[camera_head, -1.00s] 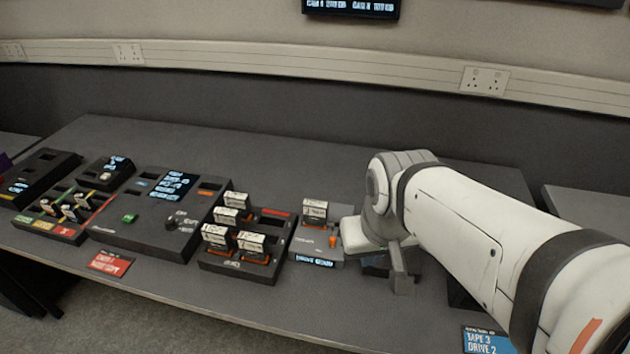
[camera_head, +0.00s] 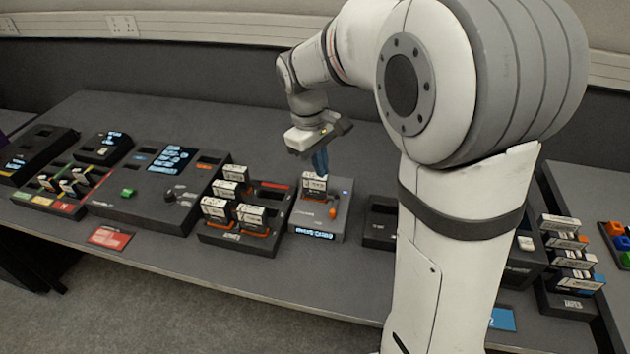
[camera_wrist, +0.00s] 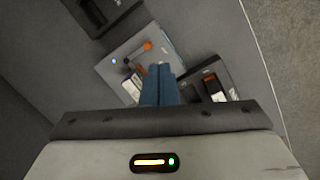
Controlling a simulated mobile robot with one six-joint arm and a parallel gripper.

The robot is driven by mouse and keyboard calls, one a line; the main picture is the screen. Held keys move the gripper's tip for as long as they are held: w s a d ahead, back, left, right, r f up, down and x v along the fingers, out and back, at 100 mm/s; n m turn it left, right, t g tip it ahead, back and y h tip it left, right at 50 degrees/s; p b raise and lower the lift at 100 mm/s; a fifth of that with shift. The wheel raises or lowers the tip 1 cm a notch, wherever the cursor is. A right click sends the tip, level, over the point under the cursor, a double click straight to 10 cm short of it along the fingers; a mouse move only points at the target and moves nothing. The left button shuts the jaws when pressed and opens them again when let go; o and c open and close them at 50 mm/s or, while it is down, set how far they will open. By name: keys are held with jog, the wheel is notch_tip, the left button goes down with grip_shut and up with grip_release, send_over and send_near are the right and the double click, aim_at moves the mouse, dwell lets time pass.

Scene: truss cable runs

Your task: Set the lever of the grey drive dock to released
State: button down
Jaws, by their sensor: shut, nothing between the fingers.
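The grey drive dock (camera_head: 338,226) stands on the table right of the cartridge rack, with a lit blue text display on its front edge. A white-labelled cartridge (camera_head: 314,186) stands in it. Its orange-tipped lever (camera_head: 333,212) is on the right part of its top. In the wrist view the dock (camera_wrist: 111,68) lies ahead of the fingers, with the orange lever tip (camera_wrist: 147,46) beyond them. My gripper (camera_head: 321,164) is shut and empty, its blue fingers above the rear of the dock by the cartridge. The blue fingers also show in the wrist view (camera_wrist: 159,72), partly hiding the dock.
A black rack (camera_head: 210,240) of several cartridges stands close left of the dock. A dark tray (camera_head: 380,240) is to the right, partly behind my arm. A large dark panel (camera_head: 120,205) lies further left. The table behind the dock is clear.

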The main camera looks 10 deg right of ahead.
jog(key=w+a+f+n+g+h, duration=0.1)
jog(key=w+a+f+n, duration=0.3)
jog(key=w+f, duration=0.4)
jog(key=shift+w+a+g+h, duration=0.3)
jog(key=shift+w+a+h, duration=0.2)
jog(key=shift+a, duration=0.25)
send_near(334, 204)
jog(key=a+f, duration=0.1)
jog(key=s+a+f, duration=0.1)
jog(key=a+f, duration=0.1)
jog(key=s+a+f, duration=0.1)
jog(key=shift+s+a+f, duration=0.2)
jog(key=shift+s+f, duration=0.05)
jog(key=shift+f, duration=0.1)
jog(key=d, duration=0.1)
jog(key=s+d+p, duration=0.1)
jog(key=shift+s+d+f, duration=0.1)
jog(key=shift+s+d, duration=0.25)
jog(key=shift+d, duration=0.05)
jog(key=shift+s+d+f, duration=0.1)
jog(key=shift+s+d, duration=0.05)
jog(key=shift+d, duration=0.2)
jog(key=shift+s+a+n, duration=0.1)
jog(key=shift+s+n, duration=0.05)
jog(key=shift+n, duration=0.25)
